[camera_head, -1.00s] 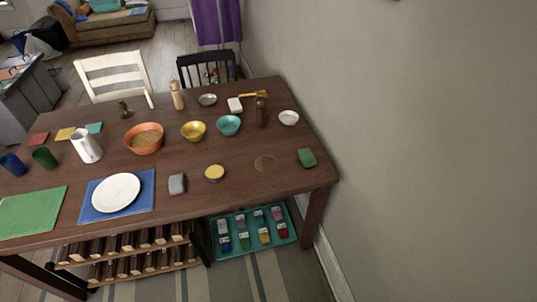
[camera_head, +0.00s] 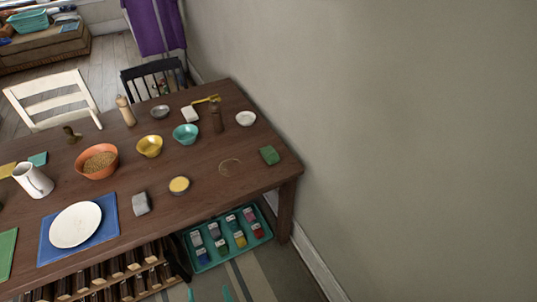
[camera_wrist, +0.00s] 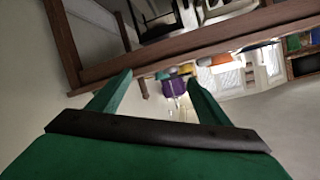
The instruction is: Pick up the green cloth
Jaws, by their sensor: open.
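The green cloth (camera_head: 269,155) is a small folded green block lying on the right end of the brown table (camera_head: 205,200), near its corner. My gripper (camera_wrist: 158,82) shows in the wrist view with two green fingers spread apart and nothing between them. Its teal fingertips (camera_head: 209,294) also just show at the bottom edge of the head view, low in front of the table and well apart from the cloth. In the wrist view the table edge is tilted, and I cannot make out the cloth there for sure.
A teal tray (camera_head: 205,263) of small packets sits under the table. The wall (camera_head: 400,130) rises close on the right.

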